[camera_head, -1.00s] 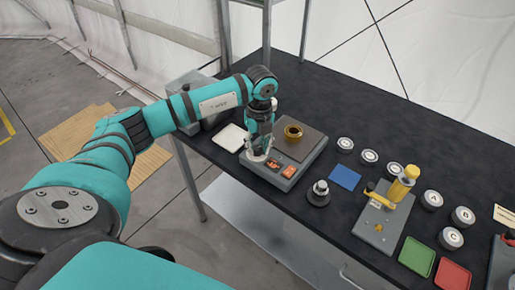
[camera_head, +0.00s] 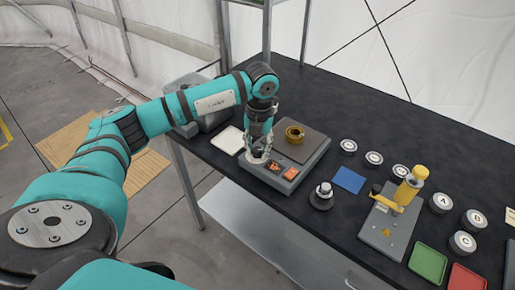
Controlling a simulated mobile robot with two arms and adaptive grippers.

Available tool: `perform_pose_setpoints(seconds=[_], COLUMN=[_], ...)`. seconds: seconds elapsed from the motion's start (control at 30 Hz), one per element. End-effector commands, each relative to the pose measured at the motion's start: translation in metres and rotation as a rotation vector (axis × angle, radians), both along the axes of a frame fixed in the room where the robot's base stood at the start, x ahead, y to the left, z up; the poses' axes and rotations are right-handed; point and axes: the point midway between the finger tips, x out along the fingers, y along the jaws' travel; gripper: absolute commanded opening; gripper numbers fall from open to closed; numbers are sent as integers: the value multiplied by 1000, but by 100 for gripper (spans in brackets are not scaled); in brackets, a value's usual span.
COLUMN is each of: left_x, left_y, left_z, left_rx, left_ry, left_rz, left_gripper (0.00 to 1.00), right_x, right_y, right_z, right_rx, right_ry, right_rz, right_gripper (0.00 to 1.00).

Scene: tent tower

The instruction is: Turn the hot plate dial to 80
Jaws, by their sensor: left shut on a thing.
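The hot plate (camera_head: 312,146) is a grey box near the table's left end, with a dark top plate and orange lit displays (camera_head: 281,169) on its front panel. A brass ring-shaped piece (camera_head: 294,134) sits on its top. My left gripper (camera_head: 257,157) points down at the left end of the front panel. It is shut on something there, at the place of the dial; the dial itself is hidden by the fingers. The display digits are too small to read. My right gripper is not in view.
A white tray (camera_head: 228,139) lies left of the hot plate. A dark round piece with a light knob (camera_head: 322,195) and a blue mat (camera_head: 348,180) are to the right. Farther right stand a yellow-handled press (camera_head: 394,215), several lettered tins, and green (camera_head: 428,263) and red (camera_head: 467,278) trays.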

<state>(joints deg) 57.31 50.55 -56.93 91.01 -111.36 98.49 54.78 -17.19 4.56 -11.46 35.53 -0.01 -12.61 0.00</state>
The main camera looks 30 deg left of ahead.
Motion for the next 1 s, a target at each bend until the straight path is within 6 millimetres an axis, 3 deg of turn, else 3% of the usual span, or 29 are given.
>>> perform_pose_setpoints(seconds=[0.47, 0.5, 0.63, 1.0], left_x=[1, 1, 1, 1], left_y=[0, 0, 0, 0], left_z=[2, 2, 1, 6], left_rx=[0, 0, -1, -1], left_ry=[-5, -5, -4, -3], left_rz=[-14, -14, -14, -13], left_gripper=[0, 32, 49, 51], right_x=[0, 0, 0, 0], right_y=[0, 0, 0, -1], right_z=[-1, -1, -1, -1], right_rx=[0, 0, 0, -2], right_ry=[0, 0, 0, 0], right_rz=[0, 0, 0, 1], right_gripper=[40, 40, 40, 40])
